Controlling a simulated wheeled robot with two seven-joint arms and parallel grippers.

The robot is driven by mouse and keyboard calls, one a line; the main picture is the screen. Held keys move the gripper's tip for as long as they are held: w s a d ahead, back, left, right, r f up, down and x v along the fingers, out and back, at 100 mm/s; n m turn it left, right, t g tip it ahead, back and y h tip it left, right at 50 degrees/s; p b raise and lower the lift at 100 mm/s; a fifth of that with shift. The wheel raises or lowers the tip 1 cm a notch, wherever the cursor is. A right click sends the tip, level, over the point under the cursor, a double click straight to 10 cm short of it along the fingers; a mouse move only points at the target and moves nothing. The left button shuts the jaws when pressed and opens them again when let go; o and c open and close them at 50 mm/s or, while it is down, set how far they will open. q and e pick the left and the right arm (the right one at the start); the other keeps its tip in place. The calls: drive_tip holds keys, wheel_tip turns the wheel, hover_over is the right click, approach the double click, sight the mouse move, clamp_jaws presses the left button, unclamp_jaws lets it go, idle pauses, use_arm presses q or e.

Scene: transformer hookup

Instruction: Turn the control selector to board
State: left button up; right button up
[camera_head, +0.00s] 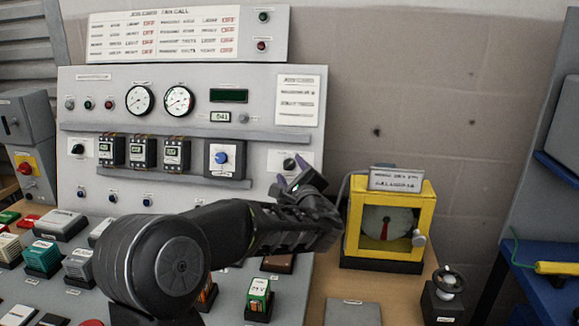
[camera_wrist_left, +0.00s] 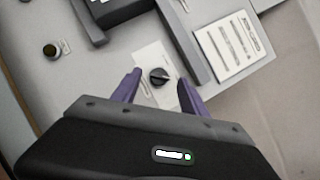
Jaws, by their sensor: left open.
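A black rotary knob (camera_head: 289,163) on a white plate sits at the right of the grey panel; I take it for the control selector. Its lettering is too small to read. My left gripper (camera_head: 292,175) is open in front of and slightly below the knob. In the left wrist view the same knob (camera_wrist_left: 159,77) appears between the two purple fingertips, with space on both sides and no visible contact. A light pointer mark slants across the knob. My right gripper is in neither view.
The grey panel (camera_head: 190,85) carries dials, breakers and a blue knob (camera_head: 221,157) left of my gripper. A dark rail (camera_wrist_left: 183,38) runs beside the selector's plate. A yellow gauge box (camera_head: 352,225) stands close right of my gripper. Several coloured blocks lie on the bench.

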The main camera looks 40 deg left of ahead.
sight(289, 165)
use_arm(q)
drive_tip(key=shift+x, duration=1.2)
clamp_jaws()
